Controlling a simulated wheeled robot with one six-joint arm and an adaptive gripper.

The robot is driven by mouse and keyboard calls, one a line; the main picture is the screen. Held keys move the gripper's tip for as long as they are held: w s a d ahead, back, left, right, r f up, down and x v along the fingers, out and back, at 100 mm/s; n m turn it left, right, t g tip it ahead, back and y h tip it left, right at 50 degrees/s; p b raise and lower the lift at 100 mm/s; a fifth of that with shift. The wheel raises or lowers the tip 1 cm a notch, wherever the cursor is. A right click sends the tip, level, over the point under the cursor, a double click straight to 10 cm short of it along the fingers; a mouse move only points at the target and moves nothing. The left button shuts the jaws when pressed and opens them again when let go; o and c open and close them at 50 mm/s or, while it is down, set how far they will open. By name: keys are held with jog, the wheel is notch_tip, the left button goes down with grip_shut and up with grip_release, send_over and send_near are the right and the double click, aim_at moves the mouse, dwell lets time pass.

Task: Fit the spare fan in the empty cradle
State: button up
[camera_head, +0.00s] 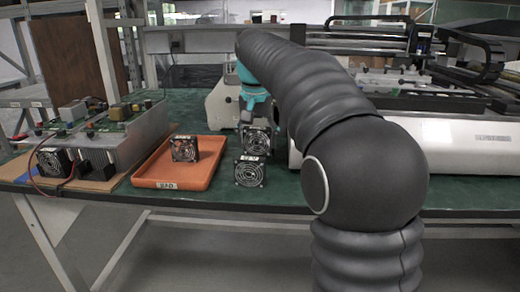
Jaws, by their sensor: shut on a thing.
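My gripper (254,120) points down over the green table, right of the orange tray. It is shut on a dark square fan with a silver grille (257,140). A second similar fan (250,172) stands on the table in front of the held one, close to it in the picture. A third fan (184,149) stands in the orange tray (146,177). At the left, a metal chassis (146,134) has a fan (54,161) at its front and a dark bay (96,164) beside it, which looks like the cradle. Whether the bay is empty is hard to tell.
The green table (215,203) has a bare strip in front of the tray. A large white machine (465,138) stands on the right behind my arm, and a pale device (222,106) stands behind my gripper. Circuit boards (72,128) top the chassis. A red cable hangs at the left.

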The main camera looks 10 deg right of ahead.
aim_at(257, 128)
jog(key=shift+r+p, duration=1)
jog(key=shift+r, duration=4.2)
jog(key=shift+a, duration=0.1)
